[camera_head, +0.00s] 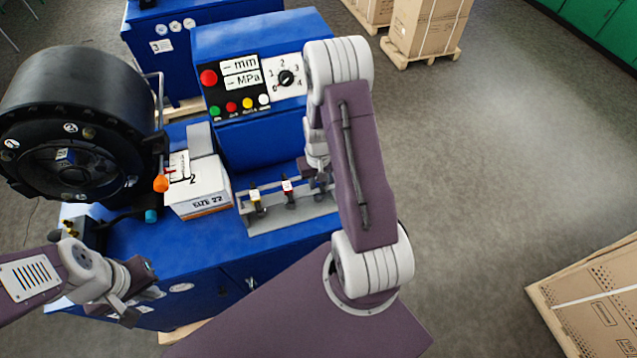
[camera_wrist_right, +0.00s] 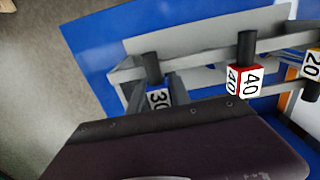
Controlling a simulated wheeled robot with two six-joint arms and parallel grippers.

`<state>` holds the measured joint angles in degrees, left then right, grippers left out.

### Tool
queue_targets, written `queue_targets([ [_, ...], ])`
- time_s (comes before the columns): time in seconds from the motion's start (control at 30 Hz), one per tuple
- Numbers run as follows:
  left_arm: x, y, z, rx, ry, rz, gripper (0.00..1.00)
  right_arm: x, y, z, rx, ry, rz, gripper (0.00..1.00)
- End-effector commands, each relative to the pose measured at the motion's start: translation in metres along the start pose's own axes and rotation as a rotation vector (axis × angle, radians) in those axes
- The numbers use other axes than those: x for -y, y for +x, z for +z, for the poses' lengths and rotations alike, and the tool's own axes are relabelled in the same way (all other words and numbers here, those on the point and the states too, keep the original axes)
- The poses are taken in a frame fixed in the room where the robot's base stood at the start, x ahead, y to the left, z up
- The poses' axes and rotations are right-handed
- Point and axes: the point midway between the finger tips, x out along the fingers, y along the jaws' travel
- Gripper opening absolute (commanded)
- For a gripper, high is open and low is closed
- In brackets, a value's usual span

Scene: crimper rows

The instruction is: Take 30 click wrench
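The 30 click wrench (camera_wrist_right: 158,99), with a black handle end and a blue-and-white block marked 30, shows in the right wrist view. It stands at one end of the grey rack (camera_head: 292,221). My right gripper (camera_head: 318,172) is over the right end of this rack in the head view, partly hidden by my arm. In the right wrist view grey finger-like parts flank the 30 block, apart from each other; contact is not clear. My left gripper (camera_head: 138,292) hangs at the lower left beside the blue bench, away from the rack; its finger opening is unclear.
The 40 wrench (camera_wrist_right: 243,80), red and white, and the 20 wrench (camera_wrist_right: 312,65), yellow, stand along the same rack. The crimper's black round head (camera_head: 80,125), a SIZE 22 box (camera_head: 199,192) and the blue control panel (camera_head: 255,82) are close by. Open floor is at right.

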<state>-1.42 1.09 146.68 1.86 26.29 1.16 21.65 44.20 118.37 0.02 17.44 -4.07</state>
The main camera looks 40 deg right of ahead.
Motion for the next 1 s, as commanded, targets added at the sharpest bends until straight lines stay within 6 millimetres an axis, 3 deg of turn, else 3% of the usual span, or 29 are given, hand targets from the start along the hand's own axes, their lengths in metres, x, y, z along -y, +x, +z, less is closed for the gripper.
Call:
queue_targets([
  [0.37, 0.000, 0.001, 0.000, 0.000, 0.000, 0.000, 0.00, 0.000, -0.009, -0.001, -0.003, 0.000, 0.000, 0.00],
  [0.47, 0.000, 0.004, 0.000, 0.000, 0.000, 0.000, 0.00, 0.000, -0.026, -0.002, -0.008, 0.000, 0.001, 0.00],
  [0.8, 0.000, 0.011, 0.001, 0.000, 0.000, 0.000, 0.00, 0.000, -0.115, -0.002, -0.009, 0.000, 0.001, 0.00],
  [1.0, 0.000, 0.013, 0.001, 0.000, 0.000, 0.000, 0.00, 0.000, -0.157, -0.001, -0.006, 0.000, 0.001, 0.00],
])
